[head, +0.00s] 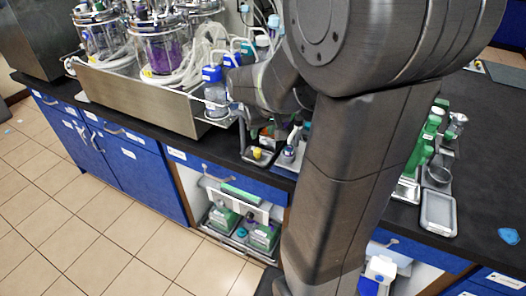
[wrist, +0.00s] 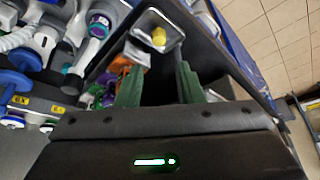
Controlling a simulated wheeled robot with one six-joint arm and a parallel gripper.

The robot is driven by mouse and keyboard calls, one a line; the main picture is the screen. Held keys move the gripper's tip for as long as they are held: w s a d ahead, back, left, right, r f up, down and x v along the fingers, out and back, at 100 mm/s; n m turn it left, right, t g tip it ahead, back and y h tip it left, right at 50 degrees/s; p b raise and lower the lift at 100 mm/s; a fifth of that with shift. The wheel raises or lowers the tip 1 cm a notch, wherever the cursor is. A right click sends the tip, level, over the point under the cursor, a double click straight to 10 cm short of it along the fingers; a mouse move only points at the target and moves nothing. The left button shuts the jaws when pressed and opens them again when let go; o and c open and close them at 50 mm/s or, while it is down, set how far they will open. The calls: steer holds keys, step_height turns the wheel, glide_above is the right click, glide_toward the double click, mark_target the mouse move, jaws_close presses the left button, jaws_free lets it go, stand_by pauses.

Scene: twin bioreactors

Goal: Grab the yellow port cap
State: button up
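The yellow port cap (wrist: 159,37) sits in a small metal tray (wrist: 138,24) in the upper middle of the wrist view. In the head view the cap (head: 257,154) shows small in the same tray (head: 248,160), near the bench's front edge. My gripper (wrist: 160,82) has its two green fingers apart with nothing held between them. The cap lies beyond the fingertips, roughly in line with the gap, and is not touched. In the head view my arm hides most of the gripper.
Bottles and purple, green and orange items (wrist: 108,88) crowd the left of my fingers. In the head view a steel tray with bioreactor vessels (head: 140,98) stands at left. Blue drawers (head: 225,172) lie below the bench edge. Floor is open at left.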

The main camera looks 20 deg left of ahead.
mark_target(258, 150)
steer(key=x, duration=1.2)
steer(key=shift+w+d+f, duration=0.1)
steer(key=shift+f, duration=0.05)
steer(key=c, duration=0.7)
